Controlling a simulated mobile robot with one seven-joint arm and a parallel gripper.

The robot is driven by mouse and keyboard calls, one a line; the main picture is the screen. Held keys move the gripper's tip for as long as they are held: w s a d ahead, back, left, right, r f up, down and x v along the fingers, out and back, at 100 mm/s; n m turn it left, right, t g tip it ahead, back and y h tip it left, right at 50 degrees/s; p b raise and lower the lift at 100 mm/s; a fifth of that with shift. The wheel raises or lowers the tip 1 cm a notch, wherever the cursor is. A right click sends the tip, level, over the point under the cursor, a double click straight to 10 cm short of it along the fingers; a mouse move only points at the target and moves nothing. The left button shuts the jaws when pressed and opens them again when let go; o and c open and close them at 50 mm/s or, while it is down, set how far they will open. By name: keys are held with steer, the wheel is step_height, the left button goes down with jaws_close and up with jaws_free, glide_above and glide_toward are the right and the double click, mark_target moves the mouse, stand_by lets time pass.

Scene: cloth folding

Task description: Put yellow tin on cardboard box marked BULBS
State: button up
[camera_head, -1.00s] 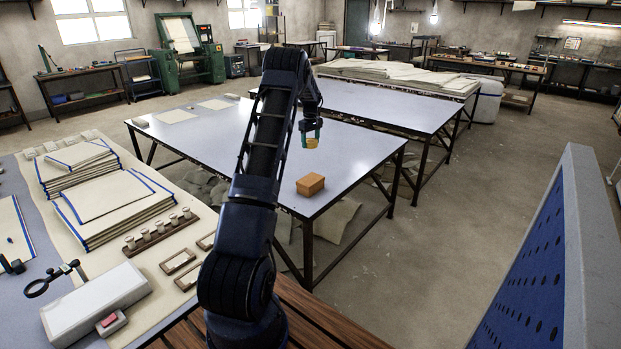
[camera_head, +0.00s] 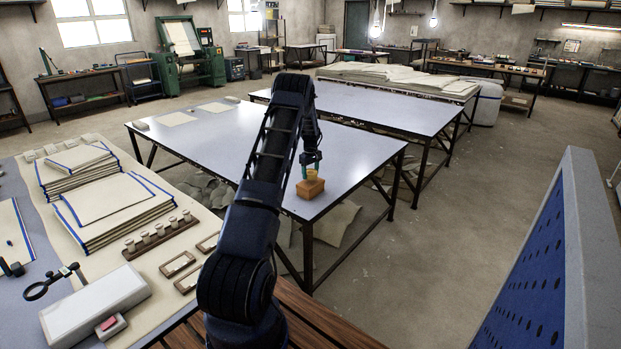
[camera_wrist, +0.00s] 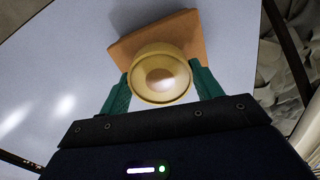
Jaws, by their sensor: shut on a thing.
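The yellow tin (camera_head: 312,174) is between the fingers of my gripper (camera_head: 311,163), which is shut on it. In the wrist view the round tin (camera_wrist: 160,76) shows with a green finger on each side, my gripper (camera_wrist: 160,88) holding it. The cardboard box (camera_head: 310,190) stands on the near right part of the table, and it also shows in the wrist view (camera_wrist: 183,32) behind the tin. The tin appears directly over the box top; I cannot tell whether they touch. No BULBS marking can be read.
The box stands on a pale table (camera_head: 215,145) whose surface around it is clear. A front table at left holds stacked cloth (camera_head: 112,200), a rack of small spools (camera_head: 160,233) and a white block-shaped device (camera_head: 95,302). A blue perforated panel (camera_head: 530,270) stands at right.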

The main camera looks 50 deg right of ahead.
mark_target(311, 172)
steer(key=shift+f, duration=1.4)
steer(key=shift+f, duration=0.15)
steer(key=o, duration=1.2)
